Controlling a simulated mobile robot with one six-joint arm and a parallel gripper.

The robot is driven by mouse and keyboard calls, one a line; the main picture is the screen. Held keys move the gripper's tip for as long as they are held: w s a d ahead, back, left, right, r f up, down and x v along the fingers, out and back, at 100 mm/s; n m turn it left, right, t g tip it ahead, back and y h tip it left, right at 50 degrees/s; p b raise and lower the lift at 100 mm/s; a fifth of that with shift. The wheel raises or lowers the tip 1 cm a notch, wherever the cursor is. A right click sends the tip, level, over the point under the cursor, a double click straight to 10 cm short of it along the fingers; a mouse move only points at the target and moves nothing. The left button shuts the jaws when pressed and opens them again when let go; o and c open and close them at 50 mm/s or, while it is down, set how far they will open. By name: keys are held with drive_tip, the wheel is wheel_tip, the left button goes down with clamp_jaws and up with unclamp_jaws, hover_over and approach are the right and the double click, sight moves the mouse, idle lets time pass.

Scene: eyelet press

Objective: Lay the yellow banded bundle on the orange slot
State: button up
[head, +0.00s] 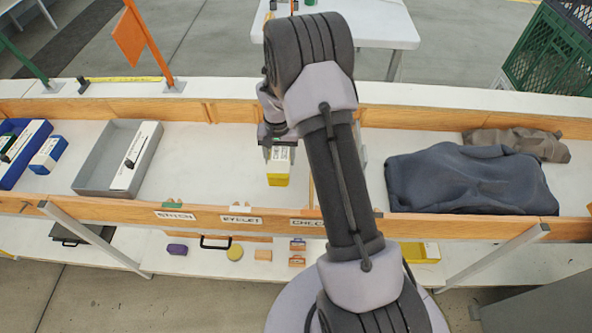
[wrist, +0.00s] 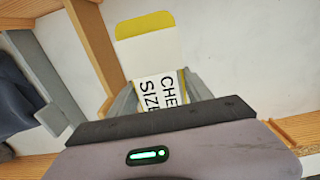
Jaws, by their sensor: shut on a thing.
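The yellow banded bundle (head: 278,180) is a white block with a yellow end. My gripper (head: 278,147) is shut on it above the white bench, near the middle of the head view. In the wrist view the bundle (wrist: 145,50) sits between the two grey fingers (wrist: 160,95), its yellow edge away from me and a black-lettered label near the fingers. I cannot make out a clear orange slot. An orange flag (head: 128,38) on an orange post stands at the back left.
A dark cloth heap (head: 470,180) covers the right. Wooden rails edge the bench. The white surface between tray and gripper is clear.

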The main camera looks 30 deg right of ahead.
wheel_tip(320, 180, down, 10)
drive_tip(key=b, duration=0.3)
drive_tip(key=shift+b, duration=0.4)
drive_tip(key=shift+r, duration=0.15)
drive_tip(key=o, duration=1.7)
drive_tip(key=shift+f, duration=0.2)
